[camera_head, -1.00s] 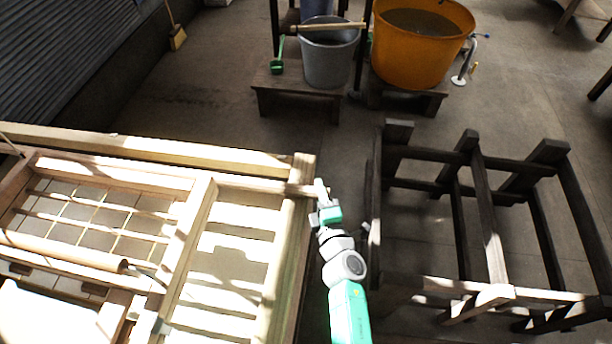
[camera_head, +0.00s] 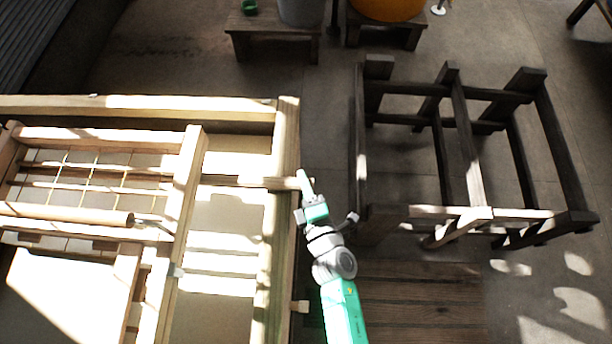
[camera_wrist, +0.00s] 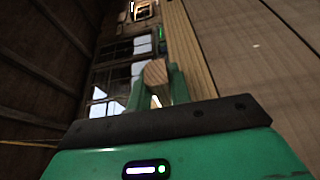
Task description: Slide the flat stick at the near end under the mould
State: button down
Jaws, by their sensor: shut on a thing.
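The mould (camera_head: 192,165) is a pale wooden frame with a grid, lying over the left part of a large wooden vat frame (camera_head: 285,150) in the head view. A flat stick (camera_head: 250,182) runs crosswise from the mould's right rail over the vat's right rim. Its left part is lost at the mould, and I cannot tell how far under it reaches. My gripper (camera_head: 304,185) is shut on the stick's right end, just outside the rim. In the wrist view the stick's end (camera_wrist: 156,72) stands between the two green fingers of my gripper (camera_wrist: 160,88).
Another short stick end (camera_head: 298,306) juts over the same rim, lower in the picture. A dark wooden rack (camera_head: 468,140) stands to the right, with a slatted board (camera_head: 425,300) below it. A stool with a grey bucket (camera_head: 300,10) and an orange tub (camera_head: 385,8) are behind.

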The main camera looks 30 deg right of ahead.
jog(key=shift+r, duration=0.15)
jog(key=c, duration=1.7)
grip_release()
jog(key=o, duration=0.4)
jog(key=shift+s+a, duration=0.2)
jog(key=shift+d, duration=0.1)
jog(key=v, duration=0.7)
jog(key=shift+s+p, duration=0.3)
jog(key=shift+p, duration=0.05)
